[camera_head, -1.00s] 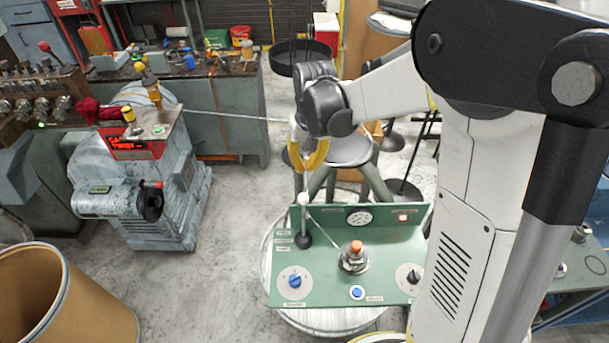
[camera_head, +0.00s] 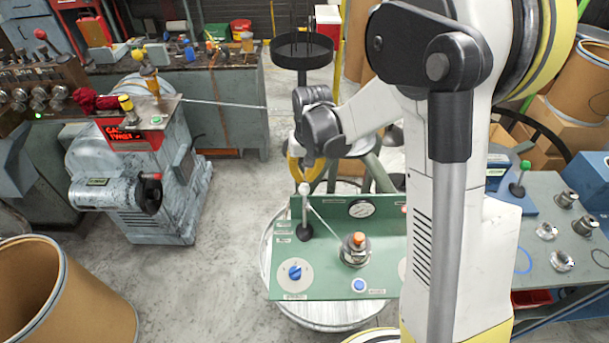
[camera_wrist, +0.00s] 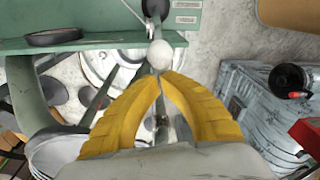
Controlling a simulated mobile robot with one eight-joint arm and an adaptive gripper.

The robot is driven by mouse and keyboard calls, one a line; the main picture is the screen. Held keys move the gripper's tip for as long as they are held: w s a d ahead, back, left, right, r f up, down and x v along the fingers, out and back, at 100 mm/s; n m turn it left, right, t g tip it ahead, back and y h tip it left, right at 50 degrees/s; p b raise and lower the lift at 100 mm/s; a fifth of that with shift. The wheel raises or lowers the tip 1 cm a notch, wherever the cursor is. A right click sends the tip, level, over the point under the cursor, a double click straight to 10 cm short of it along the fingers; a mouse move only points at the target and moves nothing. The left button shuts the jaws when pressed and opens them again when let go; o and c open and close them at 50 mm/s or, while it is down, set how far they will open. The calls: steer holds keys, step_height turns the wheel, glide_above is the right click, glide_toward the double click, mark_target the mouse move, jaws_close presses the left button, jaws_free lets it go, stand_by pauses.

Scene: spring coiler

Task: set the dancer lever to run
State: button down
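The dancer lever has a white ball knob (camera_head: 304,188) on a thin shaft above a dark round base, at the left of the green control panel (camera_head: 325,275). Small labels stand beside it, too small to read. My gripper (camera_head: 303,181) has yellow fingers pointing down just above the knob. In the wrist view the gripper (camera_wrist: 160,76) has its fingertips together with nothing visible between them. The white knob (camera_wrist: 160,55) sits just beyond the tips; I cannot tell whether they touch it.
The panel also carries a blue selector knob (camera_head: 295,272), an orange-topped post (camera_head: 358,240), a blue button (camera_head: 359,285) and a gauge (camera_head: 361,209). My arm hides its right side. A grey machine (camera_head: 150,180) and a brown drum (camera_head: 60,295) stand left, with clear floor between.

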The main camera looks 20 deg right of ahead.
steer(key=shift+s+a+r+t, duration=0.15)
steer(key=shift+s+r+t, duration=0.15)
steer(key=shift+s+t, duration=0.15)
